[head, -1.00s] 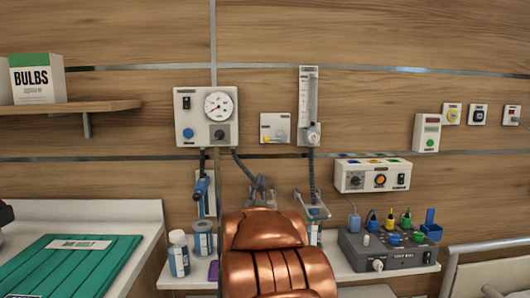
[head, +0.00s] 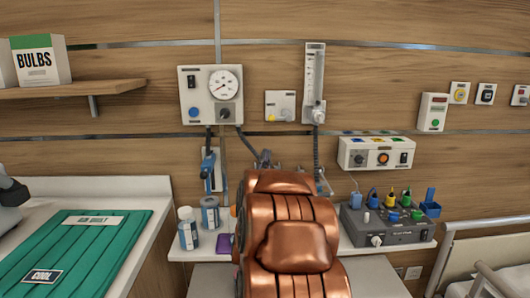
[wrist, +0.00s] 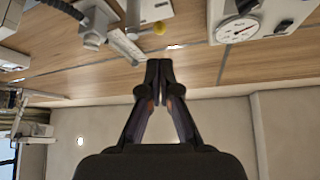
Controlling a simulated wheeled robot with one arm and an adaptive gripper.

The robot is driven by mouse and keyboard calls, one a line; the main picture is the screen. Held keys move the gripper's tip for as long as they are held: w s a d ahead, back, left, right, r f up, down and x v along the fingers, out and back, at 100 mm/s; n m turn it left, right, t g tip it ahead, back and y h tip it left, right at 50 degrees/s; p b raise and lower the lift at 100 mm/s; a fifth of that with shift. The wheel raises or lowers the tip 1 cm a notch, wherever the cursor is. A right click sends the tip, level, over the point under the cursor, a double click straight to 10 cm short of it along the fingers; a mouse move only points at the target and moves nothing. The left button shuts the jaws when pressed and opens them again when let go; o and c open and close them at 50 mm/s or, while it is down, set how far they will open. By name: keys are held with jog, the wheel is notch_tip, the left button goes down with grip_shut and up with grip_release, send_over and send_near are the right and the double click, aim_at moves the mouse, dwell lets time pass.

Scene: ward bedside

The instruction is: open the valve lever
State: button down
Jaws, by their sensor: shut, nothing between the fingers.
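A small white wall plate (head: 280,106) carries a yellow knob (head: 271,117) at its lower left; I take this as the valve lever, though its lever arm is too small to make out. In the wrist view, turned upside down, the yellow knob (wrist: 160,28) sticks out from the white plate (wrist: 150,9) at the top. My gripper (wrist: 158,66) is shut and empty, its tips apart from the knob in the picture, below it. In the head view my copper-coloured arm hides most of the gripper.
The gauge panel (head: 211,95) is left of the plate and the flowmeter (head: 314,80) right of it. Hoses hang beneath them. Bottles (head: 210,212) and a grey device (head: 385,226) stand on the shelf below.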

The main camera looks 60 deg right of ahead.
aim_at(271, 120)
jog(key=p+x, duration=0.8)
jog(key=x, duration=0.1)
jog(key=shift+w+d+r, duration=0.1)
jog(key=shift+d+r, duration=0.1)
jog(key=shift+r, duration=0.15)
jog(key=shift+p+x, duration=0.3)
jog(key=shift+x, duration=0.75)
